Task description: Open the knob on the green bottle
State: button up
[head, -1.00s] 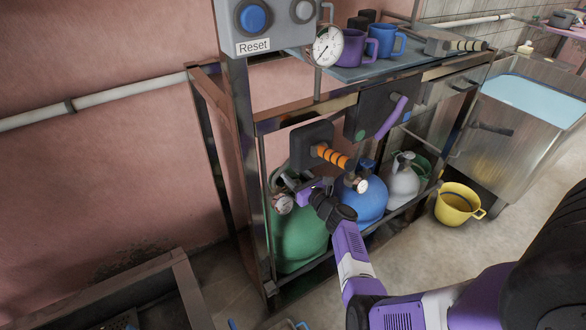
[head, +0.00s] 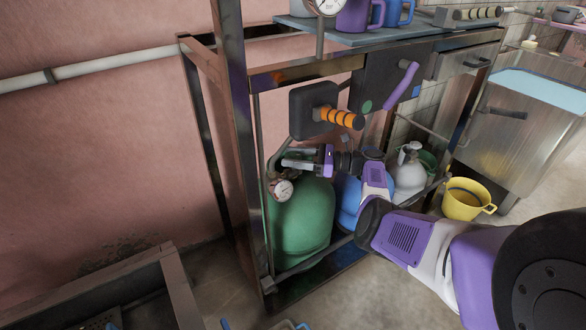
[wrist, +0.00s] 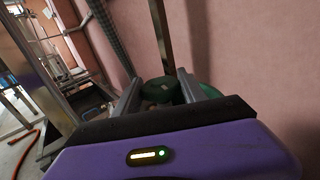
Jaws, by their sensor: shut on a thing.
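The green bottle (head: 303,222) stands upright at the left end of the rack's lower shelf, with a round pressure gauge (head: 283,190) near its neck. My gripper (head: 296,162) reaches in from the right, level with the bottle's top. In the wrist view, the two grey fingers of my gripper (wrist: 158,92) stand on either side of a dark green knob (wrist: 157,90) and are shut on it. The knob is hard to make out in the head view, where my fingers hide it.
A blue bottle (head: 349,205) and a grey bottle (head: 409,174) stand right of the green one. An orange-ringed handle on a black box (head: 308,110) hangs just above my gripper. The rack's metal post (head: 243,150) is close on the left. A yellow bucket (head: 461,206) stands right.

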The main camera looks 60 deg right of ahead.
jog(key=shift+d+f+n+g+y+b, duration=0.15)
jog(key=shift+n+g+y+b, duration=0.45)
jog(key=shift+b, duration=1.1)
jog(key=shift+a+f+n+g+y+b, duration=0.15)
jog(key=shift+n+y+b, duration=0.55)
jog(key=shift+y+b, duration=0.8)
jog(key=n+b, duration=0.1)
jog(key=b, duration=0.1)
jog(key=shift+r+g+y+b, duration=0.15)
jog(key=shift+g+y+b, duration=0.15)
jog(key=shift+g+b, duration=0.1)
jog(key=shift+w+r+g+y+b, duration=0.1)
jog(key=shift+r+g+y+b, duration=0.15)
jog(key=shift+y+b, duration=0.25)
jog(key=o, duration=1.3)
